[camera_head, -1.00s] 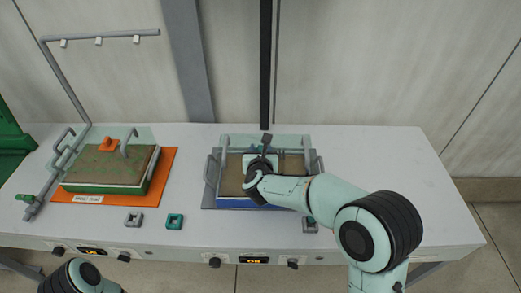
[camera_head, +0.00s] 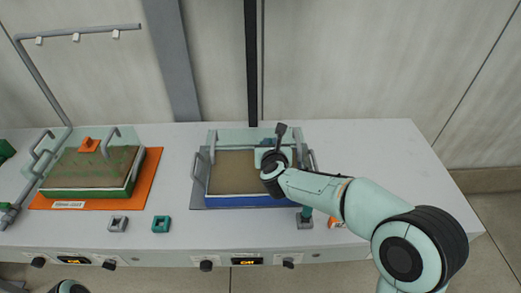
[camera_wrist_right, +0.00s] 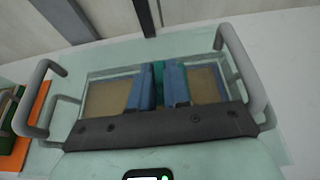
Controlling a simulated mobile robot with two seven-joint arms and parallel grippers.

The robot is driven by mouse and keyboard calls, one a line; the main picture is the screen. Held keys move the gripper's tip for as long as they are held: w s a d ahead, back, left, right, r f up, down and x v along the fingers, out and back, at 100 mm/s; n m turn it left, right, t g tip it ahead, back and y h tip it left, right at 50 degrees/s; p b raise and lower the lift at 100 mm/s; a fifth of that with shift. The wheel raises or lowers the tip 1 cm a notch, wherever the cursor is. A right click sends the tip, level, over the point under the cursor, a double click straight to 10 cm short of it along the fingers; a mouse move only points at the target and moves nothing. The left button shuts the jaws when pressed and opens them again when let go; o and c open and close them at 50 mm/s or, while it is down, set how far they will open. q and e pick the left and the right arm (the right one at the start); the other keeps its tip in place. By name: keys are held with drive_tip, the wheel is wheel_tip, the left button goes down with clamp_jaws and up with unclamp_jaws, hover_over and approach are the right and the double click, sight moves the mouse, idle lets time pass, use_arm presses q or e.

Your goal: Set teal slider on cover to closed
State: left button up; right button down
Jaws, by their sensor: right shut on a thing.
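The clear cover (camera_head: 232,136) with grey handles lies over a blue-sided tray (camera_head: 240,201) with a brown top, right of centre on the bench. My right gripper (camera_head: 268,147) reaches down onto the cover's right half; its wrist hides most of the fingers. In the right wrist view its two blue fingers (camera_wrist_right: 158,84) are shut on the teal slider (camera_wrist_right: 158,72), a narrow strip of which shows between them. Brown surface shows through the cover on both sides. The slider's end marks are hidden. My left gripper is out of view; only a bit of that arm shows at the bottom left.
A green-sided tray (camera_head: 85,194) with an orange knob (camera_head: 89,145) sits on an orange mat (camera_head: 147,177) at left. A grey square block (camera_head: 118,224) and a teal one (camera_head: 161,224) lie near the front edge.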

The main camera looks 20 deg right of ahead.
drive_tip(key=c, duration=1.1)
unclamp_jaws()
drive_tip(key=shift+d, duration=0.1)
drive_tip(key=v, duration=1.3)
drive_tip(key=shift+s+r, duration=0.1)
drive_tip(key=shift+r, duration=0.1)
